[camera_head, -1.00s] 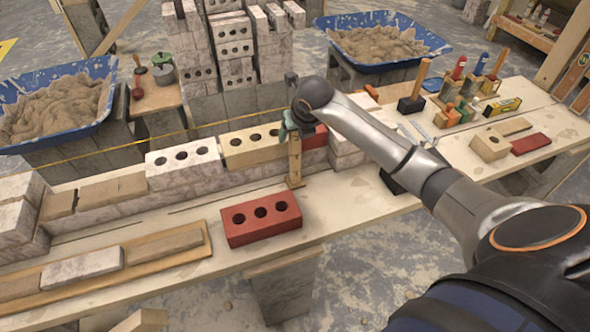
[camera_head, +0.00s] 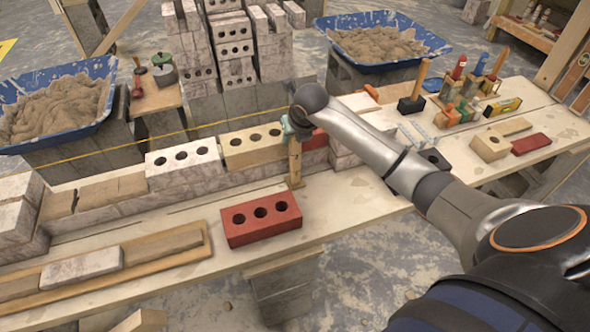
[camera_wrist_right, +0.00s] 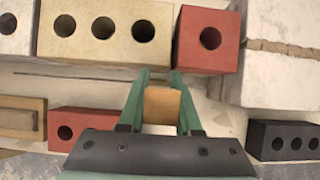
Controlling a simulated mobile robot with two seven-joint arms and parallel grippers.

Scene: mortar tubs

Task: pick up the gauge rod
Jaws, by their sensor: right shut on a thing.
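The gauge rod (camera_head: 295,166) is a narrow, pale wooden upright piece at the front of the low brick wall. Its lower end is at or very near the bench top; I cannot tell whether it touches. My right gripper (camera_head: 290,128), with green fingers, is shut on its upper part. In the right wrist view the wooden end of the rod (camera_wrist_right: 162,104) sits between the two green fingers (camera_wrist_right: 162,92). The arm and hand hide part of the grip in the head view. My left gripper is not in view.
The wall behind holds a cream brick (camera_head: 252,148) and a white brick (camera_head: 184,167). A red brick (camera_head: 262,232) lies on the bench (camera_head: 345,212) in front. A hammer (camera_head: 412,100) and other tools stand at right. Mortar tubs (camera_head: 15,88) stand behind.

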